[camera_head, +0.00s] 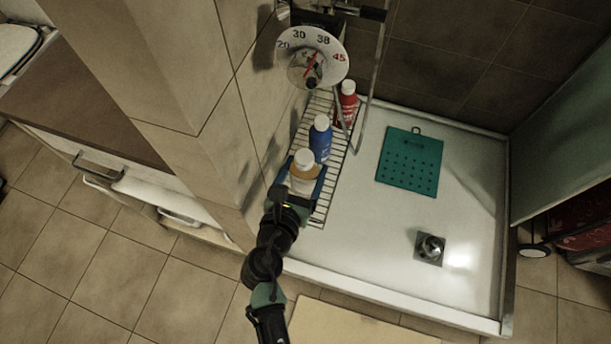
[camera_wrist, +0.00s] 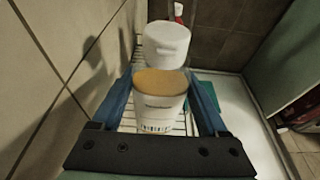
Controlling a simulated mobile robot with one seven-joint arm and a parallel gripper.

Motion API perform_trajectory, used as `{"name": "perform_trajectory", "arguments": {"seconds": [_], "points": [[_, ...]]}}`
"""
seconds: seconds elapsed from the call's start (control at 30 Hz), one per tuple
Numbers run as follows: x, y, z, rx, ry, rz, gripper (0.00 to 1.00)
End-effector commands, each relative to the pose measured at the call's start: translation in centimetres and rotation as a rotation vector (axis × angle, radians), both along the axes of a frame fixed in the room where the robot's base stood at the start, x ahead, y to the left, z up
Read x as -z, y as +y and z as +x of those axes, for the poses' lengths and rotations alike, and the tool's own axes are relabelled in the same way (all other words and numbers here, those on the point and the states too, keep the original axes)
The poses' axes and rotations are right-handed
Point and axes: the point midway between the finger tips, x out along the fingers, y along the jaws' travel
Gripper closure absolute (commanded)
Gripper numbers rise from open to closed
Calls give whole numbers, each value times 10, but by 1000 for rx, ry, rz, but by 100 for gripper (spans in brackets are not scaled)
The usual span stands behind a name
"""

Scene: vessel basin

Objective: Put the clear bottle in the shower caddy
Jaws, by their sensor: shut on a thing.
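The clear bottle (camera_head: 303,171), with a white cap, tan contents and a pale label, is between the blue fingers of my gripper (camera_head: 304,184). In the wrist view the bottle (camera_wrist: 161,104) is upright, with a finger of my gripper (camera_wrist: 166,88) on each side. The shower caddy (camera_head: 337,155) is a wire rack along the tiled wall. The bottle is over its near end. I cannot tell whether the bottle's base touches the wires. My gripper hides part of the rack's near end.
A blue bottle (camera_head: 320,139) and a red bottle (camera_head: 346,103) stand on the rack behind the clear bottle. A round temperature dial (camera_head: 328,44) and shower pipe are above the rack's far end. A green mat (camera_head: 409,162) lies in the white shower tray (camera_head: 372,235).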

Motion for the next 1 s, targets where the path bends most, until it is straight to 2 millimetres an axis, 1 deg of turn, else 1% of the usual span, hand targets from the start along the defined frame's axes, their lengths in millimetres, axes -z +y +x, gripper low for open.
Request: {"name": "perform_trajectory", "arguments": {"seconds": [0.1,0.2,0.27,0.47,0.57,0.6,0.67,0.7,0.73,1.0], "points": [[19,0,0,-1,-1,-1,94],[32,0,1,-1,-1,-1,94],[34,0,1,-1,-2,1,94],[32,0,1,-1,-2,1,94],[35,0,1,-1,-1,1,94],[36,0,0,-1,0,0,22],[35,0,0,-1,0,0,11],[35,0,0,-1,0,0,4],[35,0,0,-1,0,0,0],[33,0,0,-1,0,1,0]]}}
